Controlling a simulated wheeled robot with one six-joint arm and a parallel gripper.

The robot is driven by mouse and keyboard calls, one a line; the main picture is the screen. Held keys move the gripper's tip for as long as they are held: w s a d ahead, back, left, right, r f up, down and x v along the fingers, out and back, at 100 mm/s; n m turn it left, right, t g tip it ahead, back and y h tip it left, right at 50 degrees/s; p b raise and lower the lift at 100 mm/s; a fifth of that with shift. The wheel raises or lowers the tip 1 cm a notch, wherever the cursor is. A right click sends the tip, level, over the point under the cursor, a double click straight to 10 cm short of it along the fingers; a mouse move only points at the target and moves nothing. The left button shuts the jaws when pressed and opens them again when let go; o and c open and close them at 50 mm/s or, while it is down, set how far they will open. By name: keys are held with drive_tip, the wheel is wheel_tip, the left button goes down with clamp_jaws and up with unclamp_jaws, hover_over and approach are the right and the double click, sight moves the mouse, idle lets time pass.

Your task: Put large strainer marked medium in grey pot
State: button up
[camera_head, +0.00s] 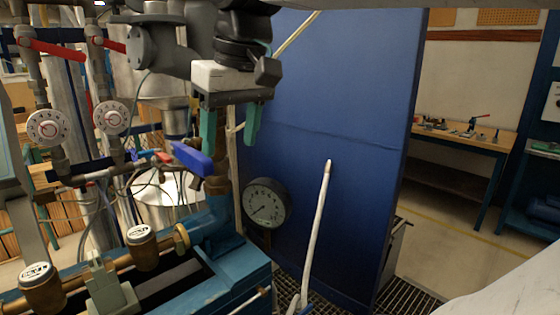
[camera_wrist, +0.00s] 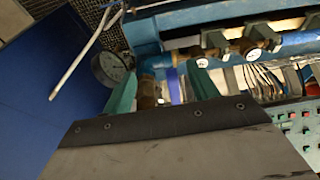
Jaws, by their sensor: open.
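No strainer and no grey pot can be made out in either view. My gripper (camera_head: 230,138) has two green fingers spread apart and pointing down, with nothing held between them. It hangs above the blue test bench, in front of the upright blue panel. In the wrist view my gripper (camera_wrist: 158,78) also shows its green fingers apart, with pipework seen between and beyond them.
A blue panel (camera_head: 335,90) stands right of my gripper. A pressure gauge (camera_head: 267,203) sits below it, near a blue-handled valve (camera_head: 195,158). Two brass meters (camera_head: 142,247) sit on the bench at lower left. A white rod (camera_head: 318,220) rises before the panel. A wooden workbench (camera_head: 460,143) stands far right.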

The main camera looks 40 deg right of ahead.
drive_tip(key=s+f, duration=0.5)
drive_tip(key=f, duration=0.4)
drive_tip(key=s+f+g, duration=0.1)
drive_tip(key=s+f, duration=0.4)
drive_tip(key=f, duration=0.4)
drive_tip(key=shift+s+d+f, duration=0.25)
drive_tip(key=shift+f, duration=0.05)
